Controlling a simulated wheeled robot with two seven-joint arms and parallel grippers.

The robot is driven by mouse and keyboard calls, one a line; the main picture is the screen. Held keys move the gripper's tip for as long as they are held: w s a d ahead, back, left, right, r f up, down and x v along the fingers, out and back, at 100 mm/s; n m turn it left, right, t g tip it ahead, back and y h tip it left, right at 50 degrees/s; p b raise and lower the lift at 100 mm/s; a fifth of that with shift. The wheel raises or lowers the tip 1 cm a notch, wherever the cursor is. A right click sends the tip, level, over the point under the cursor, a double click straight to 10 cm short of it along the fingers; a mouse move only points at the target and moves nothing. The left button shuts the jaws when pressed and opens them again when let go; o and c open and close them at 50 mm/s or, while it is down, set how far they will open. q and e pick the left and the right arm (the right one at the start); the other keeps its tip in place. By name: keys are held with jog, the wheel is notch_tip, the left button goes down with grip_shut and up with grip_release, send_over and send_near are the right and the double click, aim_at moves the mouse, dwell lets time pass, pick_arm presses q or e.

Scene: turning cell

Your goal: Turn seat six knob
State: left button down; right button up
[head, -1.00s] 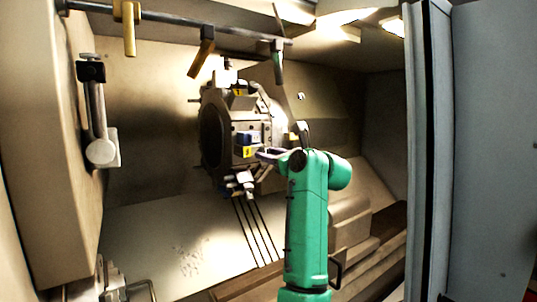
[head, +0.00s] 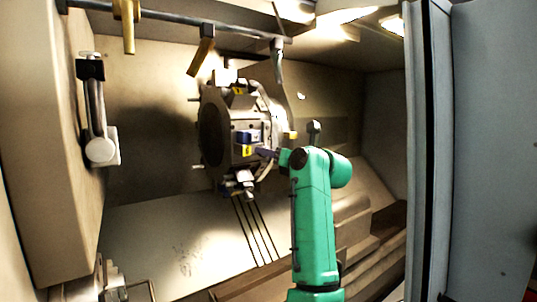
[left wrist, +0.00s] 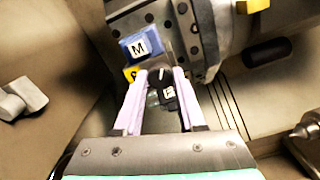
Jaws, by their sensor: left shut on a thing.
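The dark knob (left wrist: 158,82) with a white pointer mark sits between the two lilac fingers of my left gripper (left wrist: 158,76) in the left wrist view. The fingers are shut on its sides. In the head view my left gripper (head: 266,152) reaches the front of the tool turret (head: 246,112) from the right, and the knob is hidden there. A yellow numbered label (head: 247,151) marks the seat beside the fingertips. It is partly hidden by a finger in the left wrist view (left wrist: 130,74). My right gripper is not in view.
Tool holders (head: 240,183) stick out below the seat. A rail (head: 180,20) with hanging handles crosses the top. The machine's door edge (head: 428,150) stands at right. The chamber's lower left is open.

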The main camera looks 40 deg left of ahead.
pick_arm(q)
jog(key=m+p, duration=0.1)
jog(key=m, duration=1.1)
dwell(0.4)
jog(key=shift+w, duration=0.1)
jog(key=c, duration=0.5)
grip_release()
jog(key=shift+f, duration=0.1)
jog(key=shift+d, duration=0.1)
